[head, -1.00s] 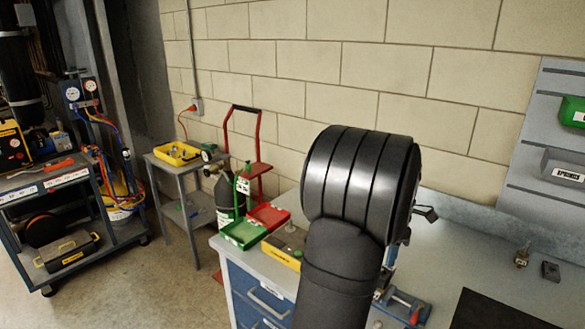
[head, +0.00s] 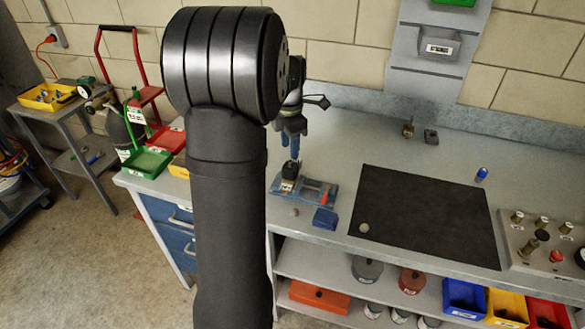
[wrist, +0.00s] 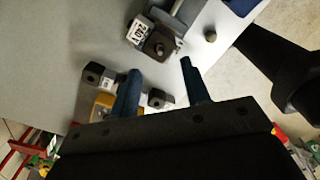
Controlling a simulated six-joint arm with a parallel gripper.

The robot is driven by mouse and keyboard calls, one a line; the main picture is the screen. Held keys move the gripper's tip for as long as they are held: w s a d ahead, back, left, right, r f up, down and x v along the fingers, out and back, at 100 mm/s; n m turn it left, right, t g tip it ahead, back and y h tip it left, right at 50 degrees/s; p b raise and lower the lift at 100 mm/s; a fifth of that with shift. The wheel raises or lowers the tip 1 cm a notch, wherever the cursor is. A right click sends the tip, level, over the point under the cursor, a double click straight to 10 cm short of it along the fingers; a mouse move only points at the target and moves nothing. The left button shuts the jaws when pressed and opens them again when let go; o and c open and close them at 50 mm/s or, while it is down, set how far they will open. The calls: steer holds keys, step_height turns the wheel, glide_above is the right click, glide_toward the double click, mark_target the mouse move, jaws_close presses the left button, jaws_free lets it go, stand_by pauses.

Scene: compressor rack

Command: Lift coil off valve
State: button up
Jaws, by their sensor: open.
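In the head view the black coil (head: 291,170) with a white label sits on a blue and grey holder (head: 322,190) on the bench. The wrist view shows it from above as a dark block (wrist: 160,42) with a white 240V label and a small round stub on top. The valve under it is mostly hidden. My gripper (head: 291,143) is above the coil in the head view, pointing down and apart from it. In the wrist view my gripper's two blue fingers (wrist: 165,80) are spread with nothing held between them.
A small round grey piece (head: 295,212) and a blue block (head: 325,219) lie before the holder. A black mat (head: 422,215) is to the right, mostly clear. A brass fitting (head: 408,130) and dark block (head: 431,136) stand behind. A green bin (head: 146,162) is left.

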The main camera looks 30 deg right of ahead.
steer(key=o, duration=0.4)
steer(key=m, duration=0.2)
steer(key=r+m, duration=0.1)
steer(key=m, duration=0.1)
steer(key=s+m, duration=0.1)
steer(key=shift+a+r+m+t+h, duration=0.3)
steer(key=shift+a+r+m+h, duration=0.05)
steer(key=shift+r+m+h, duration=0.05)
step_height(320, 180, up, 3)
steer(key=s+a+m+t+h, duration=0.1)
steer(key=s+a+m, duration=0.1)
steer(key=m, duration=0.9)
steer(key=m+t+h, duration=0.1)
steer(key=m, duration=1)
glide_above(292, 164)
steer(key=s+a, duration=0.2)
step_height(292, 164, down, 7)
steer(key=shift+s+d+f, duration=0.15)
steer(key=shift+h, duration=0.3)
steer(key=shift+w+x, duration=0.2)
steer(key=shift+x, duration=0.9)
steer(key=shift+w+x, duration=0.15)
steer(key=shift+x, duration=0.9)
steer(key=shift+w+x, duration=0.2)
steer(key=shift+x, duration=0.9)
